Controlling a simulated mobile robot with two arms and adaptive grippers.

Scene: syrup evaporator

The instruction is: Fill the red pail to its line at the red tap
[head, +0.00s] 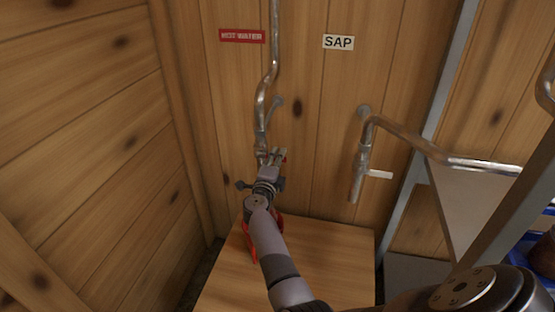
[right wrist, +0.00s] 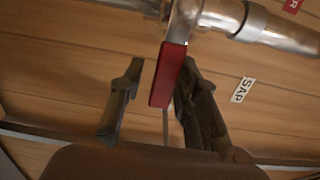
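The red pail (head: 247,241) stands on the wooden stand below the hot water pipe. My right arm hides most of it, so its line and contents cannot be seen. My right gripper (head: 272,156) is up at the hot water tap (head: 262,140), above the pail. In the right wrist view the tap's red lever (right wrist: 169,75) lies between the two fingers of my right gripper (right wrist: 157,88). The fingers are apart, with a clear gap on the left side. The lever is close to the right finger; whether they touch I cannot tell. My left gripper is not in view.
A red HOT WATER sign (head: 242,36) and a white SAP sign (head: 338,42) hang on the wall. A sap tap (head: 358,170) with a pale lever is to the right. The wooden stand (head: 335,255) has bare room at its right.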

